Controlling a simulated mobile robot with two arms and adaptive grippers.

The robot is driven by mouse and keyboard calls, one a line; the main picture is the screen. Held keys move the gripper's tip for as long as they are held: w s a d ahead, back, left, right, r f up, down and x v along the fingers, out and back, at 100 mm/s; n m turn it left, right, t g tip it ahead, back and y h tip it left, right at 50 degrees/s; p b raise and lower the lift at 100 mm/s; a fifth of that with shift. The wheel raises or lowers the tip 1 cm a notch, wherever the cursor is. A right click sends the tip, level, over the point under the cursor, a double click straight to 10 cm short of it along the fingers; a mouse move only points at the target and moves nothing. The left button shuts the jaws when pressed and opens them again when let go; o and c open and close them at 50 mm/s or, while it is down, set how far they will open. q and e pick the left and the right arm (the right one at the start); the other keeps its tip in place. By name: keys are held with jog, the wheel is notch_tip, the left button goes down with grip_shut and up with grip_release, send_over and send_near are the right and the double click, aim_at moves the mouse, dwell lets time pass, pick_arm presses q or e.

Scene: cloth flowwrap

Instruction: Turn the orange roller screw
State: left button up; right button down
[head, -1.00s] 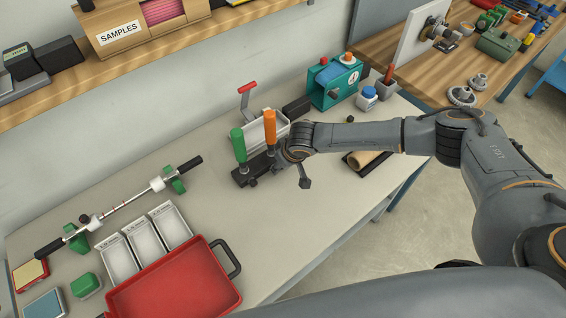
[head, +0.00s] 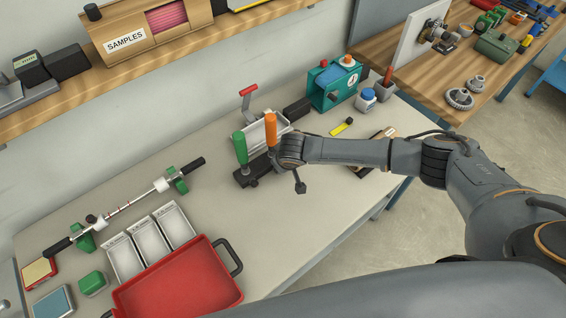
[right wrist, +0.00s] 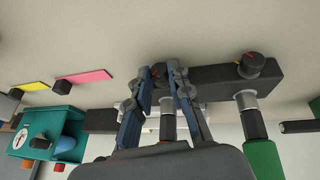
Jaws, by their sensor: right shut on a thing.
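The orange roller handle (head: 271,128) stands upright beside the green one (head: 240,148) on a black block (head: 246,178). In the right wrist view the block (right wrist: 215,82) shows close up. A dark screw knob with a red mark (right wrist: 158,70) sits at the orange handle's end of it. My right gripper (right wrist: 163,76) has its fingers on either side of this knob and is shut on it. The orange handle (right wrist: 167,128) shows beyond, between the fingers. In the head view my right wrist hides the fingers and this knob. My left gripper is not in view.
A second marked knob (right wrist: 250,66) sits at the green end of the block. A grey tray with a red-handled lever (head: 248,90) stands behind the handles. A teal device (head: 333,86) is farther right. White bins (head: 150,241) and a red tray (head: 242,295) lie at front left.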

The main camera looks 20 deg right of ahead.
jog(key=shift+w, duration=0.1)
jog(key=c, duration=1.2)
grip_release()
jog(key=v, duration=1.2)
